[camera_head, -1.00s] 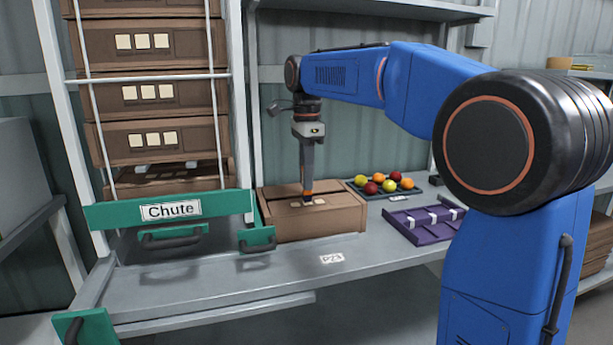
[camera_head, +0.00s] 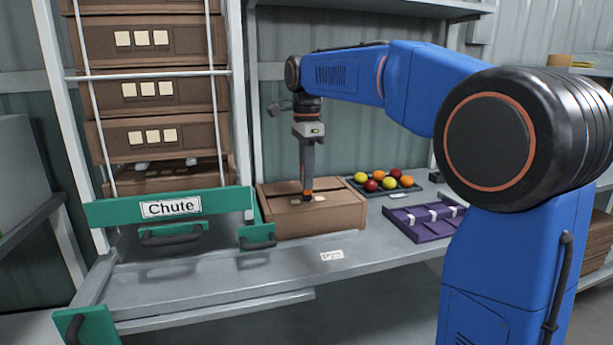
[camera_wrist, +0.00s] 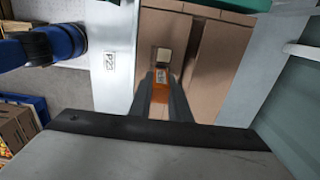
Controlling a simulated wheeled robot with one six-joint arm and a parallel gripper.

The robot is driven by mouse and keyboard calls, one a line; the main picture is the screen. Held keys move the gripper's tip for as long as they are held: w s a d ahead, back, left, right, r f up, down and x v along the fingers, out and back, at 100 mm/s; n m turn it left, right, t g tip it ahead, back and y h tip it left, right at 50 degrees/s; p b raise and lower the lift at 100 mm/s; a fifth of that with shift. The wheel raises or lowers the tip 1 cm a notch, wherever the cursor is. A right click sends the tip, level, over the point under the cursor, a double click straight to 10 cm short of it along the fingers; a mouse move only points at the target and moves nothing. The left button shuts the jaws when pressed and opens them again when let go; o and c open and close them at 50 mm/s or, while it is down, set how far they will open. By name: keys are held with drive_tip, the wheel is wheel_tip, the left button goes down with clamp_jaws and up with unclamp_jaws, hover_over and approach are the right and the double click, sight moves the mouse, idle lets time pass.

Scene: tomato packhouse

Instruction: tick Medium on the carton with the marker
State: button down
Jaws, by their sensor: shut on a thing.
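The brown carton (camera_head: 335,221) sits on the grey bench, with pale label squares on its top that are partly hidden by my gripper. My gripper (camera_head: 307,190) points straight down over the carton's top, shut on the marker, whose orange part (camera_head: 307,195) shows at the fingertips. In the wrist view the orange marker (camera_wrist: 160,93) lies between the fingers, over the carton (camera_wrist: 165,30). One pale square (camera_wrist: 162,54) shows just beyond it. I cannot tell whether the marker tip touches the carton, and no tick mark can be made out.
A dark tray (camera_head: 412,189) of red, orange and yellow tomatoes stands right of the carton, with a purple tray (camera_head: 425,222) nearer. The green Chute panel (camera_head: 120,212) and stacked cartons (camera_head: 150,92) are at the left. The bench front by the P23 label (camera_head: 332,255) is clear.

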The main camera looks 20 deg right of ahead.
drive_tip(key=shift+w+d, duration=0.4)
idle(0.3)
drive_tip(key=shift+s+a, duration=0.45)
idle(0.4)
drive_tip(key=shift+w+d, duration=0.3)
idle(0.4)
drive_tip(key=shift+r, duration=3)
